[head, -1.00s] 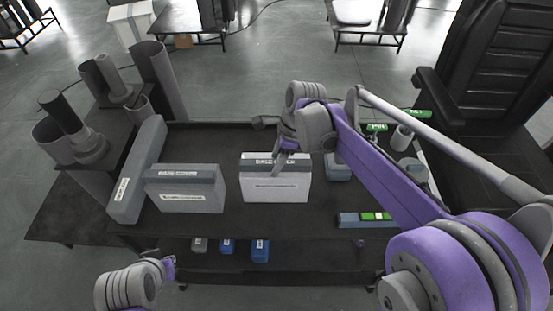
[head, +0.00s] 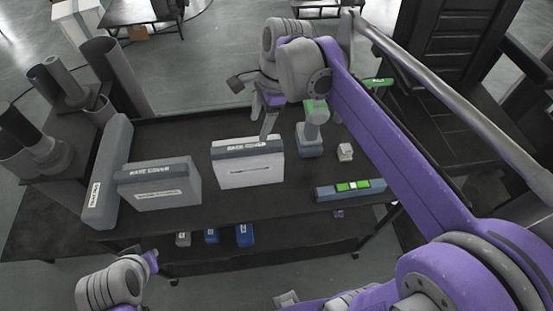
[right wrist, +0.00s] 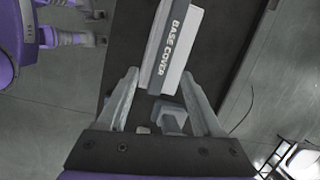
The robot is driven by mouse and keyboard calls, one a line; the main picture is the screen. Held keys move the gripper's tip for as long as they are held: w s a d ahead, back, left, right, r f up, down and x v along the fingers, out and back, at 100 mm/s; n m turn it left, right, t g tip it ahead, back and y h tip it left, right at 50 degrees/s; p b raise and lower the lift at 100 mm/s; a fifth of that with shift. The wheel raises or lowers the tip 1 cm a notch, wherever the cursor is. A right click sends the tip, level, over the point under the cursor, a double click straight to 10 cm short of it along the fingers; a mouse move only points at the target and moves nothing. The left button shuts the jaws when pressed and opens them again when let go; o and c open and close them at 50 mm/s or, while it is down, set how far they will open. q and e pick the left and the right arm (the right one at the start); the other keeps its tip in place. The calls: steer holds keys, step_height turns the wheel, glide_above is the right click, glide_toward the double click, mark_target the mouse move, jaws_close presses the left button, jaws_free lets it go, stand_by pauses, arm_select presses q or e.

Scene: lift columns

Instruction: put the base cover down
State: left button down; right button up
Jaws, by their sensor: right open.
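The base cover (head: 248,169) is a white box with a grey top band. It stands upright on the dark table, right of a similar grey box. Its "BASE COVER" label reads clearly in the right wrist view (right wrist: 174,45). My right gripper (head: 265,118) is open and empty at the box's top edge in the head view.
The grey labelled box (head: 160,188) and a long grey box (head: 108,175) stand to the left. Several small blocks sit on the lower shelf (head: 265,250).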

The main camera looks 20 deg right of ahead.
steer(key=s+d+f+n+t+h, duration=0.1)
steer(key=s+f+n+t, duration=0.3)
steer(key=s+f+n, duration=0.9)
steer(key=s+n+h, duration=0.1)
steer(key=s+n, duration=0.1)
steer(key=n, duration=0.3)
steer(key=shift+s+f+n, duration=0.2)
steer(key=shift+n, duration=0.1)
steer(key=shift+d, duration=0.1)
